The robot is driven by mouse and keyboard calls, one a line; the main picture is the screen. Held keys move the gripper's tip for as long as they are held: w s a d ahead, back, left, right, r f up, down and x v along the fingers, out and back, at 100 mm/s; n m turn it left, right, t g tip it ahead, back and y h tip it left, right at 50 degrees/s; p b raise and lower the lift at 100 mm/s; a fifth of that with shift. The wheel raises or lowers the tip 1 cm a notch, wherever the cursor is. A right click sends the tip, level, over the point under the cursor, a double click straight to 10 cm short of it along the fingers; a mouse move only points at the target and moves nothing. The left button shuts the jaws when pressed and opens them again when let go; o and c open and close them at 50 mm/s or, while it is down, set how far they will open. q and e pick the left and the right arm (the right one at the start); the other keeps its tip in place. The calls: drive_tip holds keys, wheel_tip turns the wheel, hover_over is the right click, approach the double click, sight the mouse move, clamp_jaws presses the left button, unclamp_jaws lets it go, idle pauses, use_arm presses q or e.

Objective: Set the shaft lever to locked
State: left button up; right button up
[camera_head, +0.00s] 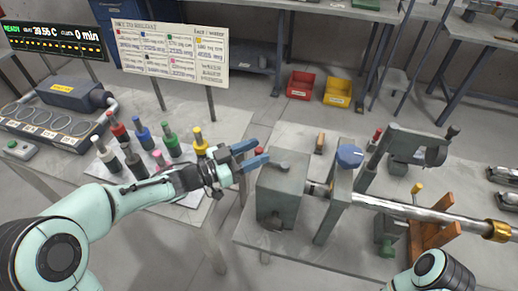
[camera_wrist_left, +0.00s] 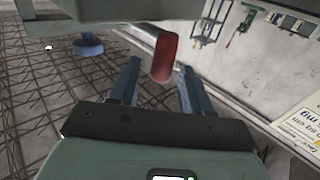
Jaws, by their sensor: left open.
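My left gripper (camera_head: 262,155) is open, its two blue fingers pointing right at the top edge of a grey housing (camera_head: 283,197). In the left wrist view a red handle (camera_wrist_left: 164,58) shows in the gap between the open fingers (camera_wrist_left: 155,80); nothing is gripped. I cannot tell how far it is, or whether it is the red knob (camera_head: 376,133) behind the blue knob (camera_head: 349,156). A steel shaft (camera_head: 425,210) runs right from the housing. My right gripper is out of view.
Several coloured-top tools (camera_head: 170,139) stand on the left table, close to my left forearm. A sign board (camera_head: 172,50) stands behind them. Red (camera_head: 300,86) and yellow (camera_head: 338,92) bins lie on the floor beyond. An open gap separates the two tables.

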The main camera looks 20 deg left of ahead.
use_arm(q)
drive_tip(key=shift+x, duration=0.9)
clamp_jaws()
